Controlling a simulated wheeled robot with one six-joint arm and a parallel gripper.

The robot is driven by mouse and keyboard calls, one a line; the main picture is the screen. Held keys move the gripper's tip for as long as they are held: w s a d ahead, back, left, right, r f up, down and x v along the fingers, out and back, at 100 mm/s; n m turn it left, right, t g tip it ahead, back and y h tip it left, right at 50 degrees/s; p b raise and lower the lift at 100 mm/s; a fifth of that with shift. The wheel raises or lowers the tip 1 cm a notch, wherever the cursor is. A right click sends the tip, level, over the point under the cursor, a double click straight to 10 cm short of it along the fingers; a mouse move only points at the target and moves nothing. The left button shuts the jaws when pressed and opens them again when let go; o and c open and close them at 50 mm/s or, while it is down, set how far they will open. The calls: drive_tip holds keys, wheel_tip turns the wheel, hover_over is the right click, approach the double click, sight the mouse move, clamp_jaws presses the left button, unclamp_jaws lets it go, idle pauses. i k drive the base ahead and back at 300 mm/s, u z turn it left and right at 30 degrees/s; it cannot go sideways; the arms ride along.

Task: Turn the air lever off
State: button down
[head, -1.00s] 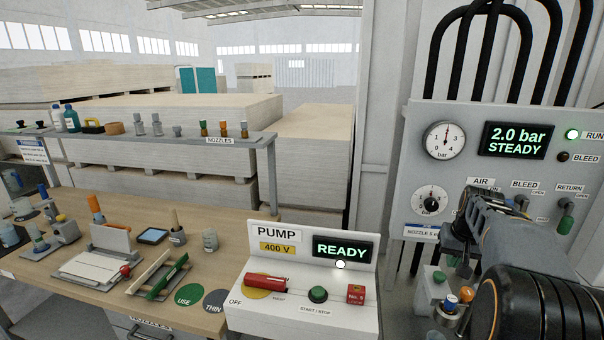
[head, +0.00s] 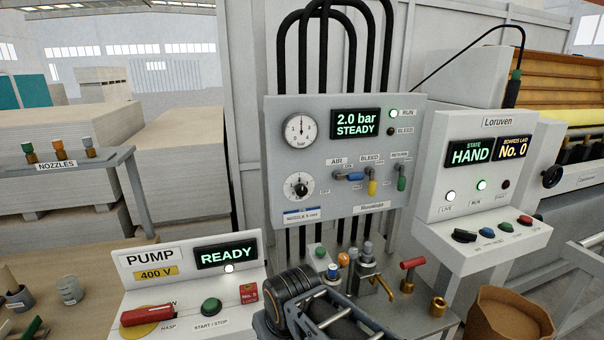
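The air lever (head: 354,177) is blue and sits on the grey control panel (head: 283,172) under the AIR label. It lies about level, its handle pointing right from its pivot. The small labels around it are hard to read. Part of my arm shows at the bottom centre of the view, well below the panel and apart from the lever. My gripper's fingertips do not show.
A yellow bleed lever (head: 373,187) and a green return lever (head: 402,183) hang down right of the air lever. The pump box (head: 140,285) reads READY at lower left. Fittings and a red-handled valve (head: 411,264) stand below the panel. A second console (head: 480,180) is at right.

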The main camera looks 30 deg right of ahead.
sight(360, 176)
drive_tip(key=k, duration=1.25)
drive_tip(key=z, duration=0.65)
drive_tip(key=i, duration=1.35)
drive_tip(key=u, duration=0.2)
